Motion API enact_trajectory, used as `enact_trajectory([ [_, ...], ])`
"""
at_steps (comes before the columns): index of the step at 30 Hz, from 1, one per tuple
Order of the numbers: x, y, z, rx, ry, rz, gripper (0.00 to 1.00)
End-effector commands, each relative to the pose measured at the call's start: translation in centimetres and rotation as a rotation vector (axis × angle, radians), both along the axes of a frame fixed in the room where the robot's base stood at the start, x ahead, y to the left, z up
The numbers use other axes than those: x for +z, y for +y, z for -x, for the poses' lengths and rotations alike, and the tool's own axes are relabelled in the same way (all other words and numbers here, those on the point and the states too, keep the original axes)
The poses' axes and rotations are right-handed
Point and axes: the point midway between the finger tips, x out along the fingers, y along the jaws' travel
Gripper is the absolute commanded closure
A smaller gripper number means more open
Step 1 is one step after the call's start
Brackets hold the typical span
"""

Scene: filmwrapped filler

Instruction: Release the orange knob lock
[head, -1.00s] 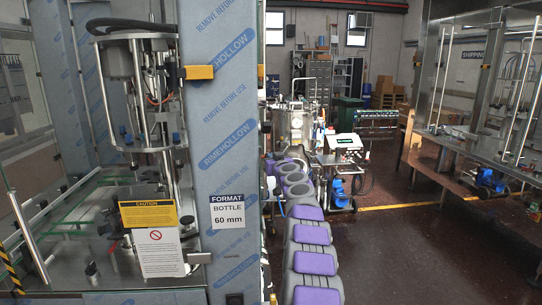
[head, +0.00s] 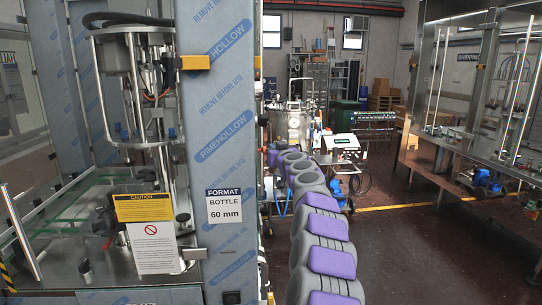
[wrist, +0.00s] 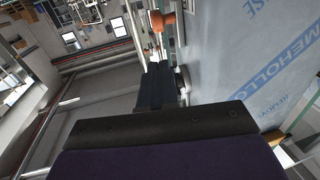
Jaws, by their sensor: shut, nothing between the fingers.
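In the wrist view, an orange-red knob (wrist: 163,20) shows at the top, just beyond the tip of my gripper (wrist: 158,68). A second, smaller orange part lies to its left, partly hidden. My gripper's dark fingers are together with nothing between them and appear apart from the knob; the exact gap is hard to judge. In the head view, my purple and grey arm reaches forward along the right side of the film-wrapped machine panel (head: 228,140). The gripper's tip and the knob cannot be made out there.
The blue-lettered panel also stands close on the right in the wrist view (wrist: 245,75). A yellow-orange block (head: 195,62) sits on its edge in the head view. A wheeled cart (head: 340,160) stands beyond my arm. Open floor (head: 410,235) lies to the right.

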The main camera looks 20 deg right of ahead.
Motion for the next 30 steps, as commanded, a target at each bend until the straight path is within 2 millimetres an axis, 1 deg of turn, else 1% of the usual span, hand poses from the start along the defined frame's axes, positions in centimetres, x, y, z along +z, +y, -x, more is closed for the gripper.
enact_trajectory([
  [1,-0.1,0.1,0.6,0.002,-0.002,-0.004,1.00],
  [6,-0.1,0.3,2.2,0.003,-0.002,-0.004,1.00],
  [18,-0.2,0.5,5.5,0.003,0.000,-0.003,1.00],
  [24,-0.2,0.6,6.2,0.003,0.001,-0.002,1.00],
  [30,-0.2,0.6,6.3,0.003,0.002,-0.002,1.00],
])
